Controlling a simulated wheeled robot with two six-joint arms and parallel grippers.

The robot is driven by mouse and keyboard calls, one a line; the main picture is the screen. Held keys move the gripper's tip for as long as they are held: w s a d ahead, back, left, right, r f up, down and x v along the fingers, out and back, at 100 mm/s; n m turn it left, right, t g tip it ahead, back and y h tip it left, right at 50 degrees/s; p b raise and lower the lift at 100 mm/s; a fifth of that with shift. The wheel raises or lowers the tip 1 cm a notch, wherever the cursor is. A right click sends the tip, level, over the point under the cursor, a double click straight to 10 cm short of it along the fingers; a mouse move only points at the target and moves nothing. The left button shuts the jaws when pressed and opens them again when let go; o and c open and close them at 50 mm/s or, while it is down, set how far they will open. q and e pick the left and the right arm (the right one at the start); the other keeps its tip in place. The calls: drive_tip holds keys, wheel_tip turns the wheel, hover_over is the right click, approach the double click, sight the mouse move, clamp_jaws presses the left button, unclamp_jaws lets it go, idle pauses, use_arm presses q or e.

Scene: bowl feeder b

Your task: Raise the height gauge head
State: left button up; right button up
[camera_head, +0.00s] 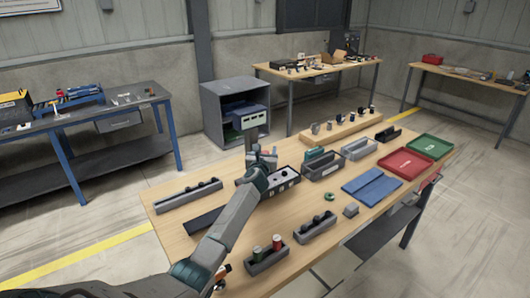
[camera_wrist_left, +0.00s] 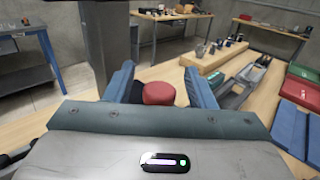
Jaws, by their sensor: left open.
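In the left wrist view the grey column (camera_wrist_left: 114,40) rises beyond the left finger. A round red knob (camera_wrist_left: 158,93) sits between the two blue fingers of my left gripper (camera_wrist_left: 160,84). The fingers are open, with a gap visible on each side of the knob. My right gripper is not in view.
The wooden workbench (camera_head: 300,222) holds grey trays, a blue mat (camera_head: 371,187), a red tray (camera_head: 405,163) and a green tray (camera_head: 427,147). A wooden riser (camera_head: 342,128) with small parts stands at the back. A grey cabinet (camera_head: 213,112) stands behind the bench.

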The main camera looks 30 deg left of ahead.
use_arm(q)
drive_tip(key=shift+s+d+f, duration=0.1)
drive_tip(key=shift+s, duration=0.15)
drive_tip(key=v, duration=1)
drive_tip(key=shift+b, duration=0.3)
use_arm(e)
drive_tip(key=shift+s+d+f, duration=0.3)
use_arm(q)
drive_tip(key=shift+s, duration=0.1)
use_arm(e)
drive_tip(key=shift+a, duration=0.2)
